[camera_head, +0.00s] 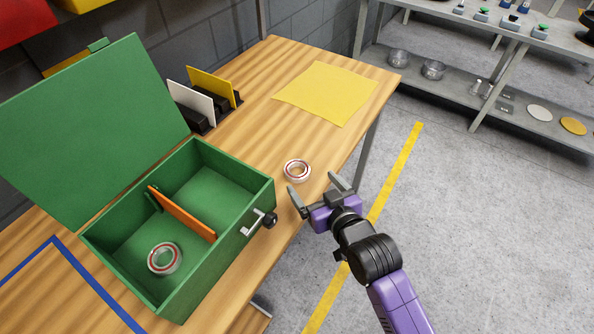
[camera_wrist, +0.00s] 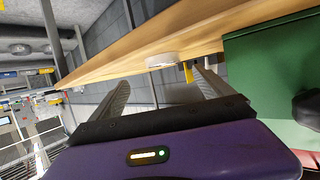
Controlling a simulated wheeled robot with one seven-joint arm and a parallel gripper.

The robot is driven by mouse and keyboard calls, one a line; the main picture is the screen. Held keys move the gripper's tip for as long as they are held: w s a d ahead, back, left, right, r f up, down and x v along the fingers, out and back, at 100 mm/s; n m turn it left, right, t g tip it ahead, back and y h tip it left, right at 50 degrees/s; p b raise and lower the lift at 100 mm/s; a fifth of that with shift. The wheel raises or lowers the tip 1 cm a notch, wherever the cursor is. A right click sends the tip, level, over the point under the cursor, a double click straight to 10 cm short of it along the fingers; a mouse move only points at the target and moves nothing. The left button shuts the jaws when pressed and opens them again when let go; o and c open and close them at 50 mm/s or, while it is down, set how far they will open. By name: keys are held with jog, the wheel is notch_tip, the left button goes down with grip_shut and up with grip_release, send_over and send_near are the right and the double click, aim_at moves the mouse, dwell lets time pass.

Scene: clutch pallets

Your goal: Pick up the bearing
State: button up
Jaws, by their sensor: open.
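A ring-shaped bearing (camera_head: 297,170) with a red inner band lies flat on the wooden table, just right of the green box. A second, similar bearing (camera_head: 165,259) lies inside the box's near compartment. My gripper (camera_head: 315,190) is open and empty. In the head view it is near the table's right edge, with its fingertips just short of the bearing on the table. In the wrist view my gripper (camera_wrist: 163,88) has its fingers spread. The table bearing (camera_wrist: 162,60) shows there at the table edge, beyond and between the fingers. The second bearing is hidden in that view.
The green box (camera_head: 228,231) stands with its lid open, an orange divider (camera_head: 182,213) inside and a latch on its right wall. A yellow sheet (camera_head: 326,92) lies on the far table. A rack (camera_head: 205,112) holds upright plates. A grey shelf (camera_head: 470,92) stands across the floor.

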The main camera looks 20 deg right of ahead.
aim_at(294, 164)
jog(key=x, duration=0.3)
jog(key=shift+w+a, duration=0.15)
jog(key=shift+w, duration=0.1)
jog(key=shift+p+x, duration=0.65)
jog(key=shift+x, duration=1.6)
jog(key=shift+a+f, duration=0.1)
jog(key=shift+a, duration=0.1)
jog(key=shift+c, duration=0.2)
jog(key=c, duration=1.8)
